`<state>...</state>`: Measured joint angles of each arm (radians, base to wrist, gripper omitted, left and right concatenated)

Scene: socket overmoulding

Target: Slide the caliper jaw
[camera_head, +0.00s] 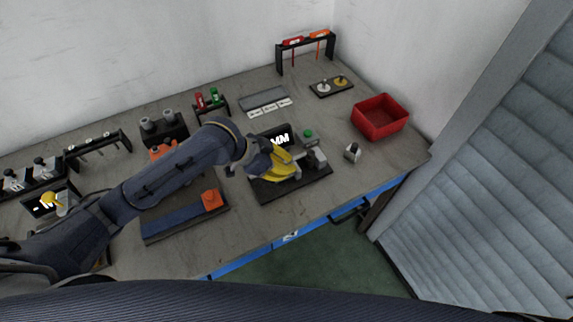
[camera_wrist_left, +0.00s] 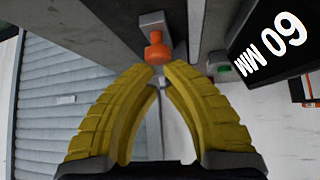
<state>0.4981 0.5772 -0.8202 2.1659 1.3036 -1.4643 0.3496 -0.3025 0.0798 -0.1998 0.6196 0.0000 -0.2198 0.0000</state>
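The caliper station is a black base (camera_head: 312,183) with a dark display (camera_wrist_left: 277,42), which reads "60 MM" upside down in the left wrist view. It has grey metal blocks (camera_head: 317,157) and a green button (camera_head: 308,133). An orange knob (camera_wrist_left: 156,46) on a grey block shows in the left wrist view. My left gripper (camera_head: 295,161) is over the base. In the left wrist view its yellow fingertips (camera_wrist_left: 160,71) are close together at the knob's near end. Whether they press on the knob is unclear. My right gripper is not in view.
A red bin (camera_head: 380,116) stands at the right. A small metal part (camera_head: 352,152) lies beside the station. A dark blue fixture (camera_head: 185,221) with an orange block is on the left. Tool racks (camera_head: 307,42) stand behind. The table's right front is clear.

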